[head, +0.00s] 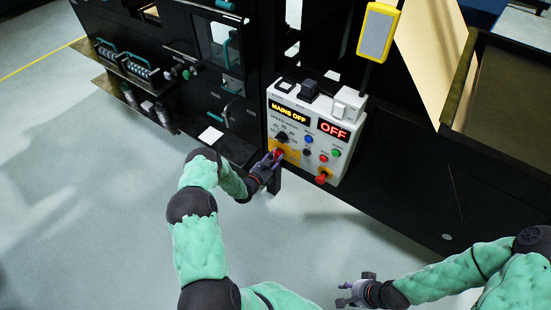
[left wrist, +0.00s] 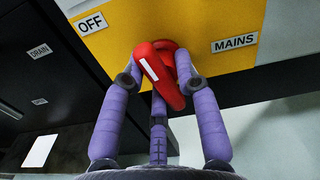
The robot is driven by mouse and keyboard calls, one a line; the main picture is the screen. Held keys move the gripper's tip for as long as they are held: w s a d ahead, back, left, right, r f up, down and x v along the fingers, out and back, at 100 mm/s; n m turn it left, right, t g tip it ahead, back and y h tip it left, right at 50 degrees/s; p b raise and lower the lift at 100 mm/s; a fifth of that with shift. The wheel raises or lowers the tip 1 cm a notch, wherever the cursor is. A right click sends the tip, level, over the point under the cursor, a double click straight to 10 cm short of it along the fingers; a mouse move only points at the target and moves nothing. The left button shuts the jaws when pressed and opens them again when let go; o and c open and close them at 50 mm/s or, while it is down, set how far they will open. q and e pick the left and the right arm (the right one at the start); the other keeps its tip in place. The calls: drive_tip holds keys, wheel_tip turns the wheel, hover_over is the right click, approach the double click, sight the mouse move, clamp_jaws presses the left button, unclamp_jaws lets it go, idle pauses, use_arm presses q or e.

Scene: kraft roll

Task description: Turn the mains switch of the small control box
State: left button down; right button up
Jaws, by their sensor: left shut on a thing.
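The small control box (head: 340,115) is a white panel on the dark machine in the head view. Its displays read "MAINS OFF" (head: 289,112) and "OFF" (head: 334,131). The mains switch (left wrist: 162,72) is a red handle with a white stripe, on a yellow plate (left wrist: 115,48) labelled "OFF" and "MAINS". My left gripper (head: 272,161) is at the lower left of the box. In the left wrist view its purple fingers (left wrist: 158,85) are shut around the red handle, which looks tilted. My right gripper (head: 357,292) is empty, away from the box; its fingers look apart.
Several small buttons and a black knob are on the panel. A yellow-framed grey pad (head: 377,32) stands above. An open bin (head: 500,95) is at the right. The floor in front is clear.

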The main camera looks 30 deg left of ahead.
use_arm(q)
drive_tip(key=n, duration=0.1)
drive_tip(key=n+b, duration=0.1)
drive_tip(key=n, duration=0.1)
drive_tip(key=shift+a+n, duration=0.25)
drive_tip(key=shift+n, duration=0.05)
drive_tip(key=shift+f+n+b, duration=0.1)
drive_tip(key=shift+n+b, duration=0.2)
drive_tip(key=shift+n, duration=1.3)
drive_tip(key=c, duration=1)
unclamp_jaws()
drive_tip(key=shift+f, duration=0.1)
drive_tip(key=shift+c, duration=0.2)
drive_tip(key=shift+d, duration=0.15)
drive_tip(key=s, duration=1.2)
drive_tip(key=shift+a, duration=0.45)
